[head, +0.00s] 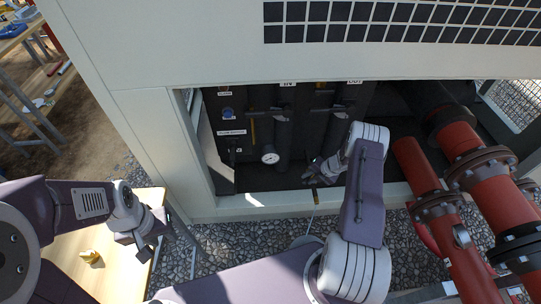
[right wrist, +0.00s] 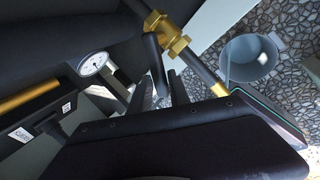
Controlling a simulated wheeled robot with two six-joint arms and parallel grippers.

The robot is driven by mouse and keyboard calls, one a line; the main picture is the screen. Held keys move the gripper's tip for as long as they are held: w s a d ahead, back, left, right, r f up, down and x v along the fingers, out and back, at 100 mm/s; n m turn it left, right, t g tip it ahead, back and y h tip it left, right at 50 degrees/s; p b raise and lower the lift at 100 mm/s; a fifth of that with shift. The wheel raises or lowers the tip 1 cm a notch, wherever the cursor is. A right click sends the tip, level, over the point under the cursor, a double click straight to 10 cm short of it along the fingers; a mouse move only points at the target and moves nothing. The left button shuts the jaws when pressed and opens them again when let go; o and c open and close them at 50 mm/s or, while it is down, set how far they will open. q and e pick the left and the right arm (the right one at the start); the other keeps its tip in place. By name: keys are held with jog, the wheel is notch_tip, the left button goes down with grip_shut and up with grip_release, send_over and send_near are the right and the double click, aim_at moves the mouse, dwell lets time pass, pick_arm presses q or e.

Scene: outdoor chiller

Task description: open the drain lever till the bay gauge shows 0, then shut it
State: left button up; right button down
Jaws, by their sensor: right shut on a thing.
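The drain lever (right wrist: 153,58) is a dark bar beside a brass valve (right wrist: 166,34) on a dark pipe in the right wrist view. My right gripper (right wrist: 163,92) is shut on the lever; in the head view this gripper (head: 313,174) is low inside the open bay, and its fingertips are hard to make out. The round white bay gauge (head: 269,154) is left of it and also shows in the right wrist view (right wrist: 92,64); its reading is too small to tell. My left gripper (head: 146,248) hangs over a wooden table, away from the bay; its jaws are unclear.
A grey bucket (right wrist: 250,58) stands on gravel beyond the valve. Red flanged pipes (head: 440,205) stand right of my right arm. The bay's pale lower sill (head: 250,206) runs across the opening. The wooden table (head: 110,270) at left holds a small yellow object (head: 91,257).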

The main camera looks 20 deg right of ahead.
jog(key=n+b, duration=0.1)
jog(key=d+n+g+y+b, duration=0.1)
jog(key=shift+s+d+r+n, duration=0.1)
jog(key=shift+s+r+n, duration=0.15)
jog(key=shift+n, duration=0.15)
jog(key=shift+f, duration=0.1)
